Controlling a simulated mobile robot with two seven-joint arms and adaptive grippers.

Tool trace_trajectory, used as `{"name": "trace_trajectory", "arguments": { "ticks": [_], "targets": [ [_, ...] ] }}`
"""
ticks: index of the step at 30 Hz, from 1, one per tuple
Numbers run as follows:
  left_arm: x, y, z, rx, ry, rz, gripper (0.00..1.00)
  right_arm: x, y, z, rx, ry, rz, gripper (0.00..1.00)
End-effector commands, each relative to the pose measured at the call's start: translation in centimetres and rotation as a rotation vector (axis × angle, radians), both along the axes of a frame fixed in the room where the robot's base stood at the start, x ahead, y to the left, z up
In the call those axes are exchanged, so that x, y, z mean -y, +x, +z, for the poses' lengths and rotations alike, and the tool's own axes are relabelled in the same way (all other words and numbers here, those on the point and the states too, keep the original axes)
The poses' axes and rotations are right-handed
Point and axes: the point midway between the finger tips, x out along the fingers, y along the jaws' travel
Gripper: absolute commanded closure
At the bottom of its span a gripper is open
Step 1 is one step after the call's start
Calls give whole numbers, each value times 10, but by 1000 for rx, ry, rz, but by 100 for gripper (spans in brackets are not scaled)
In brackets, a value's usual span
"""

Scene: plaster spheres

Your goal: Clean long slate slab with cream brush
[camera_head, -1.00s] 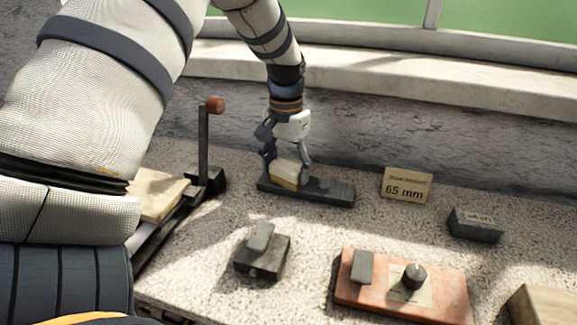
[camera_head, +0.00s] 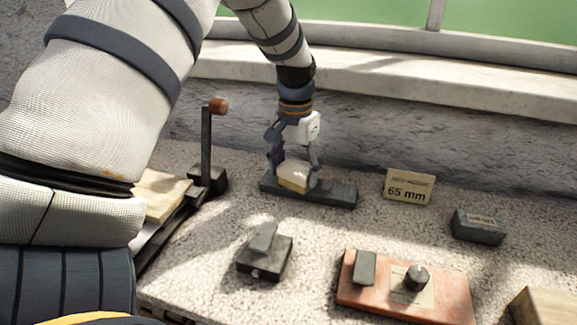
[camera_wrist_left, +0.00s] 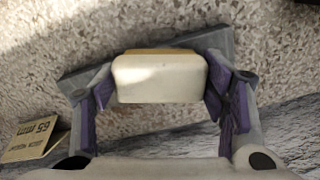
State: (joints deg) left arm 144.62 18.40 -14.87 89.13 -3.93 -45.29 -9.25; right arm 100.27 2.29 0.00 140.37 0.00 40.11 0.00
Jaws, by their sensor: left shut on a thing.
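The long slate slab (camera_head: 338,194) is dark grey and lies on the speckled bench by the back wall. My left gripper (camera_head: 294,174) is shut on the cream brush (camera_head: 297,172) and holds it at the left half of the slab. The brush appears to be on or just above the slab; I cannot tell if it touches. In the left wrist view the brush (camera_wrist_left: 160,78) sits between the two purple-padded fingers, with slab ends (camera_wrist_left: 85,80) showing on both sides behind it. My right gripper is not in view.
A card reading 65 mm (camera_head: 409,187) stands right of the slab. A dark block (camera_head: 478,226) is farther right. A small grey block piece (camera_head: 264,255) and a reddish base with a knob (camera_head: 405,290) are in front. A lever with a reddish knob (camera_head: 217,105) stands to the left.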

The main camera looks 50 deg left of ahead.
Motion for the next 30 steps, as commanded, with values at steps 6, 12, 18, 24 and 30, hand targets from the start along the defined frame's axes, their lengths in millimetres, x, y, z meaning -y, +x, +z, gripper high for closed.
{"name": "trace_trajectory", "arguments": {
  "ticks": [6, 12, 18, 24, 30],
  "targets": [
    [12, 2, -1, 0, 1, 0, 56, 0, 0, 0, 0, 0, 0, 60],
    [8, 2, -1, 0, 0, 1, 56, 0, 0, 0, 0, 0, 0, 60],
    [-8, -1, 0, 1, 0, 2, 56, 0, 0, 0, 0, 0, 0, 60],
    [-17, -3, 0, 1, 0, 2, 56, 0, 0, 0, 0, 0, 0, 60],
    [-31, -6, 0, 0, 0, 1, 56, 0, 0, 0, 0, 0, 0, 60]
  ]
}}
